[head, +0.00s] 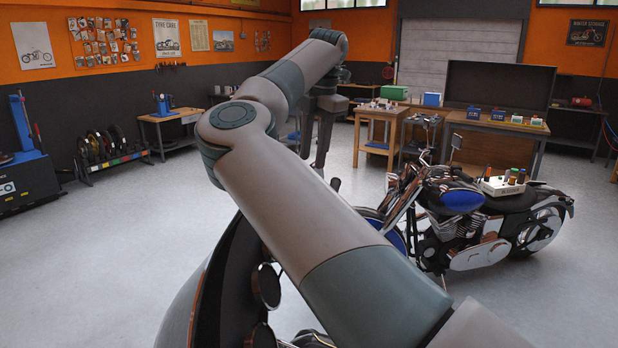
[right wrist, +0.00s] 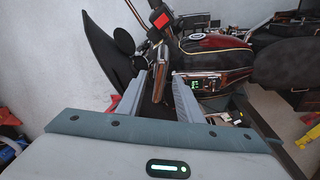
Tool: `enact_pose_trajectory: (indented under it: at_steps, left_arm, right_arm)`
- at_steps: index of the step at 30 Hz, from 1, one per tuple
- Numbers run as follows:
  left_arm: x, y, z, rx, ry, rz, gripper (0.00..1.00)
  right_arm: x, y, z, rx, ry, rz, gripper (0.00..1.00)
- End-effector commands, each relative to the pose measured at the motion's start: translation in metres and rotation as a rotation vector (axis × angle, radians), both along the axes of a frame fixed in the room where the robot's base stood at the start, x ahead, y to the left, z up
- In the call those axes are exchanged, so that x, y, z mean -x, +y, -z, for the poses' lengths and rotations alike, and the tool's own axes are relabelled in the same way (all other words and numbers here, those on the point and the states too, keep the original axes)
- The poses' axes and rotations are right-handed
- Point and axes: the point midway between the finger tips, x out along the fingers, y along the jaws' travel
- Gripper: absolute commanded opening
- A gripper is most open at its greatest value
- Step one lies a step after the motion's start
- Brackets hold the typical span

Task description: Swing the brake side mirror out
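My right gripper (head: 313,160) shows in the head view with its fingers pointing down and a gap between them. In the right wrist view this gripper (right wrist: 160,80) is open, with a handlebar of the dark red motorcycle (right wrist: 215,40) just beyond its fingertips. A thin brown and silver piece (right wrist: 161,55) stands in line with the finger gap; I cannot tell whether it is the brake side mirror or whether it is touched. A round dark part (right wrist: 124,41) sits left of it. Two round mirrors (head: 266,286) show low in the head view. My left gripper is out of view.
A dark fairing (head: 222,290) is at the lower left, partly behind my right arm. A blue and black motorcycle (head: 470,215) stands at the right with a box on its seat. Workbenches (head: 495,130) line the back. Open grey floor (head: 150,220) lies at the left.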

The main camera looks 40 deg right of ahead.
Motion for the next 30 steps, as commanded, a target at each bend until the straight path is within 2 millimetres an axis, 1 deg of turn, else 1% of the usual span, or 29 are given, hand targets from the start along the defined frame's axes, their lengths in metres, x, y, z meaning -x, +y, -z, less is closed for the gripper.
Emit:
enact_pose_trajectory:
  at_steps: [1,9,15,21,28,29,30]
  left_arm:
    - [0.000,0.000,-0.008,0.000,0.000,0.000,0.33]
    - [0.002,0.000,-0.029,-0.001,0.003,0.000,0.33]
    - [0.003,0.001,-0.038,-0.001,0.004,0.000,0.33]
    - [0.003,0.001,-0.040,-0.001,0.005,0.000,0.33]
    - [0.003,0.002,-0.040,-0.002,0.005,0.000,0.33]
    - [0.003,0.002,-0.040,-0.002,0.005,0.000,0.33]
    - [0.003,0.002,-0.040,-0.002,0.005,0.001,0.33]
  right_arm:
    - [-0.001,0.001,0.007,-0.001,0.004,0.001,0.33]
    - [-0.009,0.001,0.052,0.000,0.003,0.000,0.33]
    - [-0.013,0.000,0.075,0.000,0.001,-0.001,0.33]
    - [-0.015,0.000,0.084,0.002,0.000,0.000,0.33]
    - [-0.015,0.000,0.085,0.001,-0.001,0.000,0.33]
    - [-0.015,0.000,0.085,0.001,-0.001,0.000,0.30]
    - [-0.015,0.000,0.085,0.001,-0.001,0.000,0.21]
